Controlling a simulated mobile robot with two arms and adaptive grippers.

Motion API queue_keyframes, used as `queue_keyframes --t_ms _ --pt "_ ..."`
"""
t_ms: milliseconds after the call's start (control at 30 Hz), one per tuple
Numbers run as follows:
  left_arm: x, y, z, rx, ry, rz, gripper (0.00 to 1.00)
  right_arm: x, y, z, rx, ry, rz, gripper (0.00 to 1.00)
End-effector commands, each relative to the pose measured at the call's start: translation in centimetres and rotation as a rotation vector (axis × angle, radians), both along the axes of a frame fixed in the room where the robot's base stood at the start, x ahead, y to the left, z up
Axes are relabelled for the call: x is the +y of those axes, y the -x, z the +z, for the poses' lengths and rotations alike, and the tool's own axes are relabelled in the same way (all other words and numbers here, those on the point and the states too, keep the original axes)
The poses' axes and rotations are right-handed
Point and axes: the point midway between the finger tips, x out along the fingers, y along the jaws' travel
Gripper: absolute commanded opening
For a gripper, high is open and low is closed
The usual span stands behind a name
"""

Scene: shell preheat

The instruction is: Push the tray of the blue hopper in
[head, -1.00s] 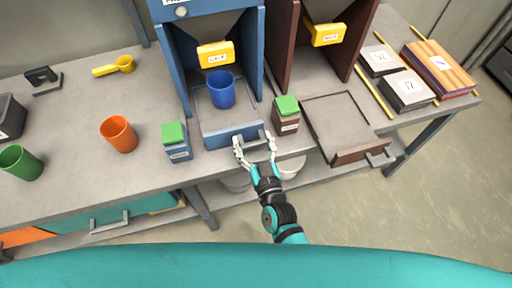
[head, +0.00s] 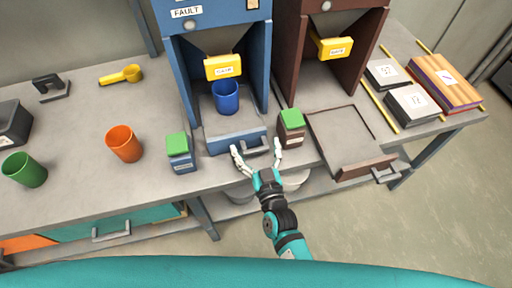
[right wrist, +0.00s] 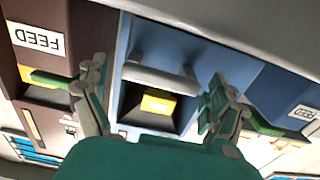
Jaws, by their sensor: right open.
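The blue hopper (head: 180,75) stands at the back of the bench. Its tray (head: 222,143) sticks partly out at the front and carries a blue cup (head: 226,97) just below the yellow flap (head: 223,67). My right gripper (head: 256,155) is open at the tray front, its fingers on either side of the grey handle (head: 258,148). In the right wrist view the handle (right wrist: 160,78) lies between the spread fingers (right wrist: 158,95); contact is unclear. My left gripper is not in view.
A blue green-topped feed box (head: 180,158) and a brown one (head: 291,130) flank the tray. The brown hopper's tray (head: 345,140) is pulled out at right. An orange cup (head: 124,144) and green cup (head: 24,170) stand at left.

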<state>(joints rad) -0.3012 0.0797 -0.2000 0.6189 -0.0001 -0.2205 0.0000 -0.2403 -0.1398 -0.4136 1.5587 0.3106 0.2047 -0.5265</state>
Motion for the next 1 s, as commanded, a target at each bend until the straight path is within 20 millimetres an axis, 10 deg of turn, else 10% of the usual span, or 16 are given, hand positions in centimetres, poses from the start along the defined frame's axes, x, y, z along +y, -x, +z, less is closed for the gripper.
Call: queue_keyframes --t_ms 1000 --pt "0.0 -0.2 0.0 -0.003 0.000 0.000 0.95 -3.7 11.4 0.0 0.000 0.000 0.001 0.95"
